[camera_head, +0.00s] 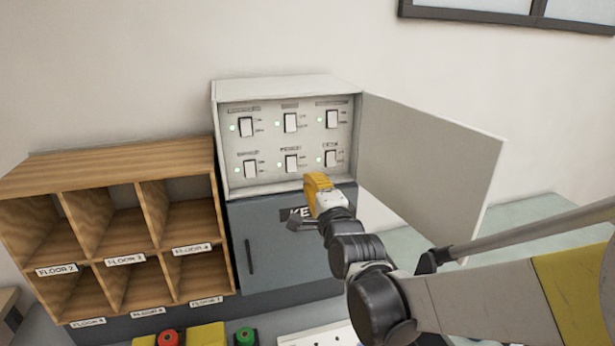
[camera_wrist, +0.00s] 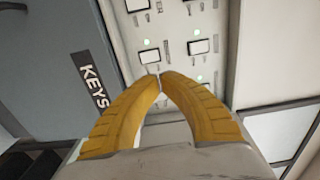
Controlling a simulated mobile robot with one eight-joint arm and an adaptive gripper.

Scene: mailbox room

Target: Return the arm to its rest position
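My gripper (camera_head: 318,184) is at the front of the open switch panel box (camera_head: 290,88), just below its lower row of switches. In the wrist view its two yellow fingers (camera_wrist: 159,76) meet at the tips, with nothing visible between them. The arm reaches in from the lower right of the head view. The panel holds several white rocker switches with green lights, such as one switch (camera_head: 291,163) in the lower row. I cannot tell whether the fingertips touch the panel.
The panel's door (camera_head: 430,160) stands open to the right, close to my arm. A grey key cabinet (camera_head: 275,250) labelled KEYS is below. A wooden pigeonhole shelf (camera_head: 110,165) stands left. A red button (camera_head: 168,338) and a green button (camera_head: 245,336) show at the bottom.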

